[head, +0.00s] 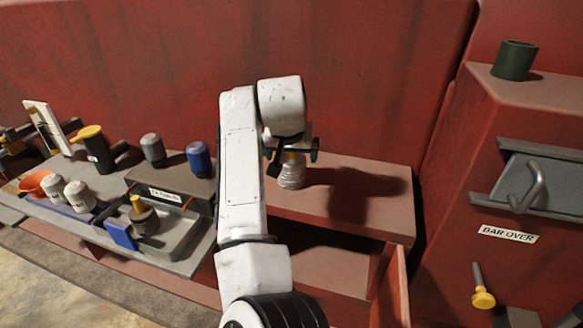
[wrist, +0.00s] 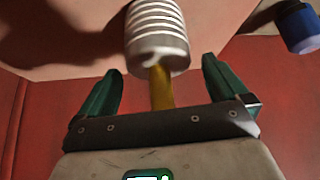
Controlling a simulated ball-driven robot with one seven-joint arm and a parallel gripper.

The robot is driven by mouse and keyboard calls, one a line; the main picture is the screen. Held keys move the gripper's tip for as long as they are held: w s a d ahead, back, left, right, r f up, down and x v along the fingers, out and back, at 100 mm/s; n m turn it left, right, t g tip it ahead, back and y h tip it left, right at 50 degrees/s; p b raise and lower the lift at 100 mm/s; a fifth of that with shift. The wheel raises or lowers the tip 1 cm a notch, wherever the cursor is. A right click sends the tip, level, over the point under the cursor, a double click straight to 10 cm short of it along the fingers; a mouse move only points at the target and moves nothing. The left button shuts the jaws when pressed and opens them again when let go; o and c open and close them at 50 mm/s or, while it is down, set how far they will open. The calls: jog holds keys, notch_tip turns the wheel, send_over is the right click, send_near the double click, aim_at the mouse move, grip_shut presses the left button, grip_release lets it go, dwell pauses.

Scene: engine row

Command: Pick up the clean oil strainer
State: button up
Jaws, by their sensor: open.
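A pale grey ribbed strainer (head: 291,180) with a brass-coloured stem stands on the red-brown ledge (head: 360,195); I take it as the clean oil strainer, though no label shows on it. My gripper (head: 293,157) is right at its top end, partly covering it in the head view. In the wrist view the ribbed body of the strainer (wrist: 157,30) is beyond the fingers, and its stem (wrist: 160,88) lies between them. My gripper (wrist: 159,68) is open there, with a visible gap on each side of the stem.
Left of my arm is a grey bench with a tray (head: 178,240), two pale canisters (head: 78,196), an orange funnel (head: 33,184) and a blue-capped cylinder (head: 199,160). A red cabinet labelled BAR OVER, with a green cup (head: 514,60) on top, stands right. The ledge's right side is clear.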

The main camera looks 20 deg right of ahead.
jog(key=c, duration=1.6)
